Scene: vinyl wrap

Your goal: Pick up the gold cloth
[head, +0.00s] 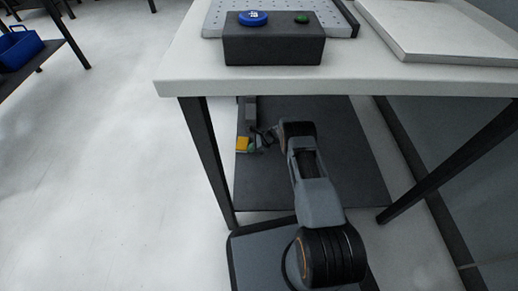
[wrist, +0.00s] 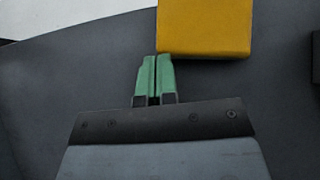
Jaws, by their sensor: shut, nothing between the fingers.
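The gold cloth (head: 242,144) is a yellow-gold folded block on the dark lower shelf (head: 350,150) under the white table. In the wrist view the gold cloth (wrist: 205,27) is at the top, right of centre, cut off by the upper edge. My gripper (head: 257,147) reaches under the tabletop, at the right of the cloth in the head view. In the wrist view my gripper (wrist: 157,62) shows green fingertips shut together and empty. The tips are at the cloth's lower left corner; I cannot tell whether they touch it.
The white tabletop (head: 190,72) is above the shelf and carries a dark box (head: 274,50) with a blue and a green button. Table legs (head: 208,160) stand at the sides. A dark grey item (head: 250,110) is behind the cloth. A blue bin (head: 18,48) sits far left. The left floor is clear.

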